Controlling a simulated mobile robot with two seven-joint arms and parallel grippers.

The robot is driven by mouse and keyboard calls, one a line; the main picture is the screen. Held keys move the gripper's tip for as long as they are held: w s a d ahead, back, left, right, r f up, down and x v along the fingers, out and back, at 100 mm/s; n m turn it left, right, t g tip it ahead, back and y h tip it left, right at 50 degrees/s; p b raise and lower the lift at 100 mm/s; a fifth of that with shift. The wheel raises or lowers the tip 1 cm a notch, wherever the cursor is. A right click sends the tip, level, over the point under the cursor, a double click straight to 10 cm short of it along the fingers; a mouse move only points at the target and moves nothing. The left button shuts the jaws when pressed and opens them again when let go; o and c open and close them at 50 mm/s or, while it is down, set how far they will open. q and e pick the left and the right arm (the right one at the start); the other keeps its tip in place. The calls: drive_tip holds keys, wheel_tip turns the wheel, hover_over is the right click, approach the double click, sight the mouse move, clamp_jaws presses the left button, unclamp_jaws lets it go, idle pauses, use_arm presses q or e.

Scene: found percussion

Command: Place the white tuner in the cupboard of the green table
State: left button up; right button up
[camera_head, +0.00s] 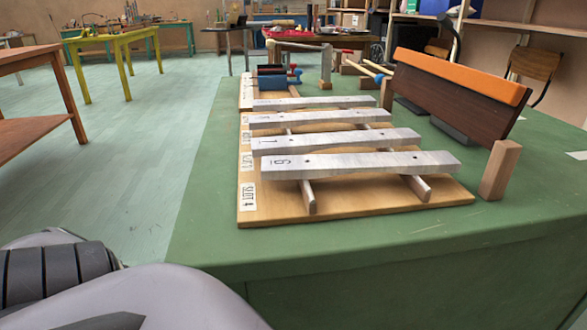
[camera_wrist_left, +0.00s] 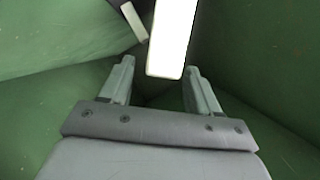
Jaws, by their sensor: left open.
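In the left wrist view my left gripper (camera_wrist_left: 158,72) is open. A plain bright white block (camera_wrist_left: 172,36), apparently the white tuner, stretches away from between its fingertips. The fingers stand apart with dark gaps beside the block. Green panels (camera_wrist_left: 60,40) enclose the gripper on both sides, like the inside of the cupboard. In the head view the green table (camera_head: 200,215) fills the middle and right; its cupboard opening is not visible there. Part of my arm shows at the lower left, but neither gripper does.
A wooden board (camera_head: 355,205) with several grey bars lies on the table. A dark brown board with an orange top (camera_head: 460,75) and a small wooden block (camera_head: 499,170) stand at right. A small pale piece (camera_wrist_left: 133,20) shows beyond the left fingertip. Floor at left is clear.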

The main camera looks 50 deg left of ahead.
use_arm(q)
drive_tip(key=p+v, duration=0.4)
drive_tip(key=v, duration=0.6)
use_arm(e)
drive_tip(key=shift+w+a+m+g+y, duration=0.25)
drive_tip(key=shift+a+m+g, duration=0.2)
drive_tip(key=shift+a, duration=0.3)
drive_tip(key=shift+w+a+m+g+y, duration=0.15)
drive_tip(key=shift+a+m+g+y, duration=0.15)
drive_tip(key=shift+a+g, duration=0.35)
drive_tip(key=shift+a, duration=0.1)
